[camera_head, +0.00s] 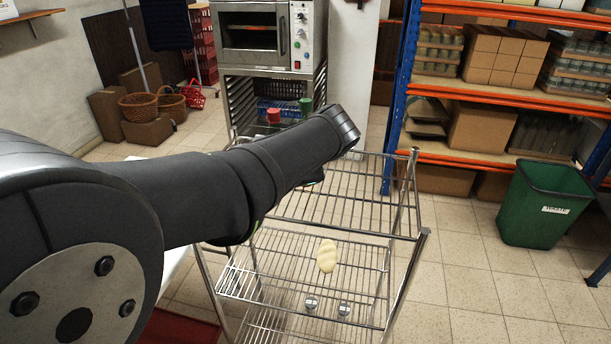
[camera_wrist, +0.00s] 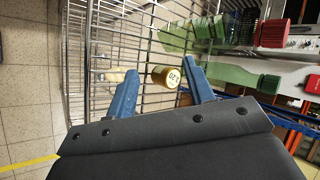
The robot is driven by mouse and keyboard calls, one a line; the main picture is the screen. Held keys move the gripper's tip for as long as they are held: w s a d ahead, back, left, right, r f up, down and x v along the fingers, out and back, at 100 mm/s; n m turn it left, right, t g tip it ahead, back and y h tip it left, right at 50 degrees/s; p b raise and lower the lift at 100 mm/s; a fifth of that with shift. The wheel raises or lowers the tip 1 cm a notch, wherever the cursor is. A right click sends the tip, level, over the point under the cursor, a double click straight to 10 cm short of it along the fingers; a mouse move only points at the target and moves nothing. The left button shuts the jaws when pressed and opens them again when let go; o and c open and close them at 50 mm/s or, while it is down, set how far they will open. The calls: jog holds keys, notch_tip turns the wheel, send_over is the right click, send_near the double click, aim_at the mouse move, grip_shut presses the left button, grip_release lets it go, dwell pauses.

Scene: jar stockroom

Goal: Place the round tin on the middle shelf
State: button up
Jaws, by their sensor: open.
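The round tin (camera_wrist: 166,76), with a gold-yellow face and dark print, shows in the wrist view between the fingertips of my gripper (camera_wrist: 160,67). My blue fingers are spread apart, with a visible gap to the tin on the left side. On the right, the tin is close to the finger, and I cannot tell whether they touch. Wire bars lie behind the tin. In the head view my arm hides the gripper and I cannot make out the tin. The wire rack's middle shelf (camera_head: 262,256) is below the top shelf (camera_head: 335,212).
A pale oblong item (camera_head: 327,256) is on the middle shelf. Two small jars (camera_head: 311,302) (camera_head: 344,309) show lower down. A green bin (camera_head: 545,205) stands right of the rack.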

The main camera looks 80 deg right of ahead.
jog(key=s+a+m+t+h, duration=0.1)
jog(key=s+a+m+h, duration=0.2)
jog(key=m, duration=0.8)
jog(key=m+g+h, duration=0.2)
jog(key=m+h, duration=0.1)
jog(key=m, duration=0.6)
send_over(308, 195)
notch_tip(308, 195, down, 7)
jog(key=shift+r, duration=0.2)
jog(key=shift+x, duration=2.7)
jog(key=shift+r, duration=0.2)
jog(key=c, duration=0.8)
jog(key=shift+c, duration=0.2)
jog(key=shift+r, duration=0.1)
